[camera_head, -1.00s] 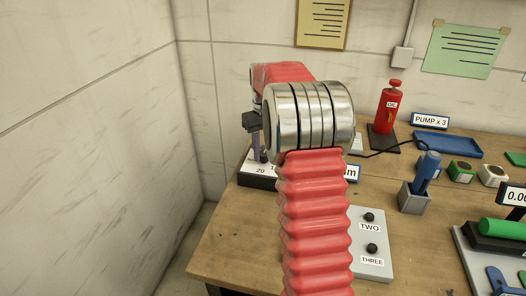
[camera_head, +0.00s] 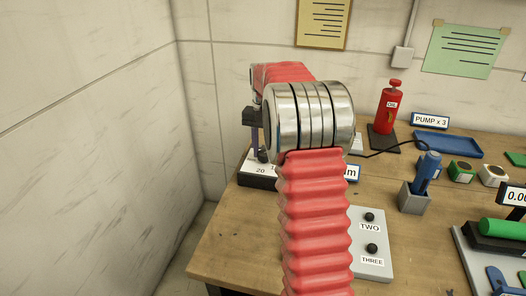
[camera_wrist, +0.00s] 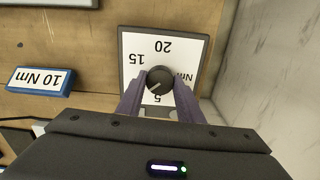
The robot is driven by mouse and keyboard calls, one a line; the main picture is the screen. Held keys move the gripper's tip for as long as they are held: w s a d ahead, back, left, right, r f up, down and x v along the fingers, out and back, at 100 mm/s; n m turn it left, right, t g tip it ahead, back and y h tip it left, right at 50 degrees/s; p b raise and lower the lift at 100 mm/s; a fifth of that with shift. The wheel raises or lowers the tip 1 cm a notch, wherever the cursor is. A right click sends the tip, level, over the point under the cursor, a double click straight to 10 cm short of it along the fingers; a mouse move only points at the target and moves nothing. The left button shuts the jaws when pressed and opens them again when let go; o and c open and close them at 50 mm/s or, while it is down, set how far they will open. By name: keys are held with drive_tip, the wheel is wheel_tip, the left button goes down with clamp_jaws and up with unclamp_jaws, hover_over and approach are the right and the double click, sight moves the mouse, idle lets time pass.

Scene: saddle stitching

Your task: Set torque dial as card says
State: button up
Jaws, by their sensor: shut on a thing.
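The torque dial's white scale plate (camera_wrist: 195,50) reads 20, 15 and 5, with part of "Nm" in view. Its round dark knob (camera_wrist: 159,80) sits between my gripper's fingers (camera_wrist: 159,97), which are shut on it. A pale mark on the knob points to the lower left. The left finger covers the scale in that direction. The card reading "10 Nm" (camera_wrist: 40,80) stands left of the plate in the wrist view. In the head view my arm hides most of the dial, but the plate's "20" corner (camera_head: 258,174) shows below my gripper (camera_head: 258,148).
A grey panel (camera_head: 385,252) with buttons marked TWO and THREE lies right of my arm. A wall (camera_wrist: 270,60) stands close beside the dial.

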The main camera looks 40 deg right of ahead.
sight(264, 153)
drive_tip(key=shift+m, duration=1.1)
drive_tip(key=o, duration=1.1)
drive_tip(key=shift+c, duration=0.2)
wheel_tip(264, 153, up, 14)
drive_tip(key=shift+f, duration=0.15)
